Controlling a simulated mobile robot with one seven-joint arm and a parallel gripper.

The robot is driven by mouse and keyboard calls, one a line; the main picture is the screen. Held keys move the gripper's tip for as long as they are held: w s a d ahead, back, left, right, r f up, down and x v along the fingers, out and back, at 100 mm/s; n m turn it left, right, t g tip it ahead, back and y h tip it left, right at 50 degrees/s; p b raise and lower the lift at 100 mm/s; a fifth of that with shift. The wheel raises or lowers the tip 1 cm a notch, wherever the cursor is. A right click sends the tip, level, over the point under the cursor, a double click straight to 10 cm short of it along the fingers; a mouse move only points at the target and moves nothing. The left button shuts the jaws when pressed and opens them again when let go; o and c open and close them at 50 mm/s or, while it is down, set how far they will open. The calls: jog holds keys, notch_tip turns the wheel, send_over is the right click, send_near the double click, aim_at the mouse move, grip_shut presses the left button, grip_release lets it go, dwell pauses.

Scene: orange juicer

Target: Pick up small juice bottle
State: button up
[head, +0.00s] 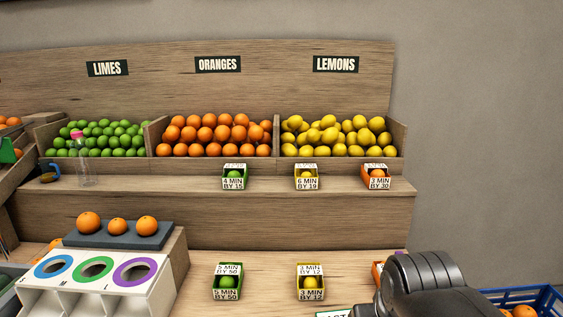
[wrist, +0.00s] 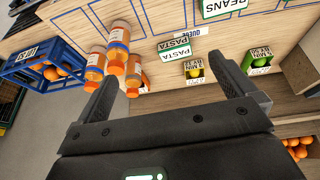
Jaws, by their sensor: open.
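In the wrist view, orange-filled bottles stand close together beyond my left finger: an upper bottle (wrist: 119,40), a left bottle (wrist: 96,62) and a right bottle (wrist: 134,70). They have pale labels, and I cannot tell which is the small one. My gripper (wrist: 165,75) is open, with nothing held between its fingers. The right bottle shows between the fingers, beyond them, nearer the left one. In the head view, a clear bottle with a pink cap (head: 82,168) stands on the shelf at the left; it looks empty. My arm covers the bottom right there.
A blue crate of oranges (wrist: 40,68) lies left of the bottles and shows at the head view's lower right (head: 550,297). Small labelled boxes, such as the green box (head: 228,285), stand on the wooden counter. A white sorting unit (head: 85,290) is at lower left.

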jog(key=shift+s+a+f+t+y, duration=0.15)
jog(key=shift+s+a+t, duration=0.15)
jog(key=shift+s, duration=0.25)
jog(key=shift+s+a+f+t+y, duration=0.15)
jog(key=shift+s+t, duration=0.15)
jog(key=shift+s, duration=0.2)
jog(key=c, duration=0.5)
jog(key=w+d+f+g, duration=0.1)
jog(key=w+d+g, duration=0.1)
jog(key=w+d, duration=0.2)
jog(key=w+d+f+n+g, duration=0.1)
jog(key=w+d, duration=0.3)
jog(key=d, duration=0.1)
jog(key=w+d+f+n+g, duration=0.1)
jog(key=w+d+g, duration=0.1)
jog(key=w+d, duration=0.2)
jog(key=shift+w+d+g, duration=0.15)
jog(key=shift+w+g, duration=0.15)
jog(key=shift+w, duration=0.2)
jog(key=shift+d+f+n, duration=0.1)
jog(key=shift+f+n, duration=0.15)
jog(key=shift+n, duration=0.05)
notch_tip(320, 180, down, 5)
jog(key=shift+f, duration=0.1)
jog(key=shift+d+f, duration=0.15)
jog(key=shift+f, duration=1.15)
jog(key=shift+d+f, duration=0.1)
jog(key=shift+f, duration=1.15)
